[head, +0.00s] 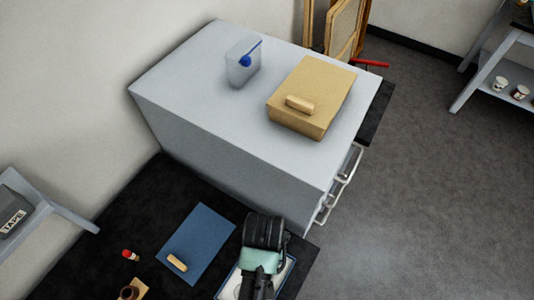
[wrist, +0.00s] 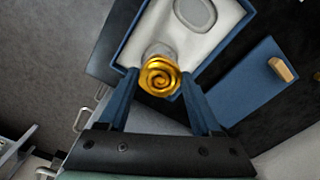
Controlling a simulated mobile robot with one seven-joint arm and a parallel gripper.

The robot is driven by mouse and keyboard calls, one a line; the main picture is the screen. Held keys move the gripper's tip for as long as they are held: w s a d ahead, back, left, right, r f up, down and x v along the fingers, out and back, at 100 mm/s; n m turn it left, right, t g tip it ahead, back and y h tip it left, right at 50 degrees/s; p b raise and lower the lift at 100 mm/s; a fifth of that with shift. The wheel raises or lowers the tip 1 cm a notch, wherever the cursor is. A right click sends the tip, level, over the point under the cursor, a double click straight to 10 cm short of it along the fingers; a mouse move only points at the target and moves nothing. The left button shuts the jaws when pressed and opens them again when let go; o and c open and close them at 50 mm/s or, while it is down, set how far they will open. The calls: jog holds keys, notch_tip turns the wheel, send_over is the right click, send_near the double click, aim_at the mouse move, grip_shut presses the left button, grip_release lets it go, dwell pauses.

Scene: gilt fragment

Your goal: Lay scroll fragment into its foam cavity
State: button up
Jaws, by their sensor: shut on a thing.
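The scroll fragment (wrist: 160,76) is a gold spiral. In the wrist view it sits between the two blue fingers of my gripper (wrist: 158,84), which is shut on it. A blue-rimmed box with a white foam bed (wrist: 215,42) lies beyond the fragment. The foam has an oval outlined cavity (wrist: 194,12) at the top of the view. A greyish rounded patch shows just behind the fragment, partly hidden by it. In the head view my gripper (head: 258,268) is over the box (head: 229,287) and hides much of it and the fragment. The gap between fragment and foam is unclear.
A blue mat (head: 205,235) with a tan block (head: 177,262) lies left of the box on the black surface. A small red-capped item (head: 130,255) is farther left. A grey cabinet (head: 190,80) behind carries a tan box (head: 318,85) and a clear container (head: 242,65).

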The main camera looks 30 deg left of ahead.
jog(key=shift+f, duration=2.65)
jog(key=shift+s+d+f, duration=0.1)
jog(key=shift+s+f, duration=0.15)
jog(key=shift+f, duration=0.4)
jog(key=o, duration=1.3)
jog(key=shift+s, duration=0.1)
jog(key=r, duration=0.8)
jog(key=w+r, duration=0.1)
jog(key=r, duration=0.3)
jog(key=shift+r, duration=0.3)
jog(key=shift+s+r, duration=0.1)
jog(key=shift+r, duration=0.3)
